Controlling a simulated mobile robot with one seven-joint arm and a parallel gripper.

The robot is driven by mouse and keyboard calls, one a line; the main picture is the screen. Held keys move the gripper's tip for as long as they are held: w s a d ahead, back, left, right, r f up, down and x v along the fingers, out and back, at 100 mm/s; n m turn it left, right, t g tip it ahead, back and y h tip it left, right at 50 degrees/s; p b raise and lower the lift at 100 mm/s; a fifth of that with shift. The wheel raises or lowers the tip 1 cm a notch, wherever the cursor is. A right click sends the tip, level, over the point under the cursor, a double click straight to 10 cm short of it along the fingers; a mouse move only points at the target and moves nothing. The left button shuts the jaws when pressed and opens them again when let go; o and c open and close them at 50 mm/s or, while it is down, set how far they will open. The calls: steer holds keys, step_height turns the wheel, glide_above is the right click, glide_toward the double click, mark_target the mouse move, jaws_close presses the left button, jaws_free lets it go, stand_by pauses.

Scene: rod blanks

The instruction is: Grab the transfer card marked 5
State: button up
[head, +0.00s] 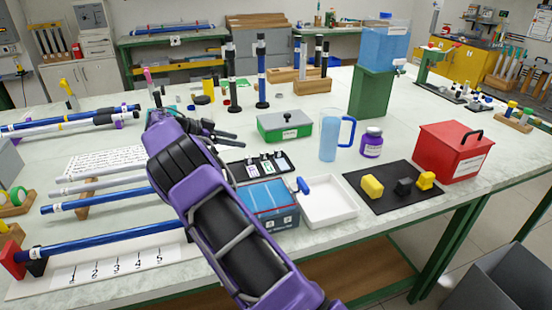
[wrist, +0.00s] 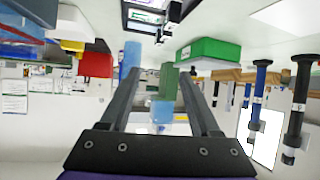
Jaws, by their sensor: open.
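No card with a readable 5 shows. A black rack (head: 262,167) on the table holds a few small pale cards, their marks too small to read. In the upside-down wrist view, part of a black-framed rack (wrist: 146,17) with pale cards shows at the top edge. My gripper (head: 232,143) is open and empty, above the table just behind and left of the rack. In the wrist view my gripper (wrist: 160,75) shows its two fingers spread, with nothing between them. A white strip (head: 118,268) at the front left bears the numbers 1 to 5.
A green box (head: 284,126) stands behind the rack, a blue box (head: 270,202) in front. A blue jug (head: 330,138), purple jar (head: 372,143), white tray (head: 327,203) and red box (head: 450,152) stand to the right. Blue rods (head: 100,243) lie at the left.

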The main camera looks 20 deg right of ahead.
glide_toward(275, 151)
steer(key=x, duration=0.5)
steer(key=shift+w, duration=0.15)
steer(key=shift+b+x, duration=0.35)
steer(key=shift+x, duration=2.65)
jaws_close()
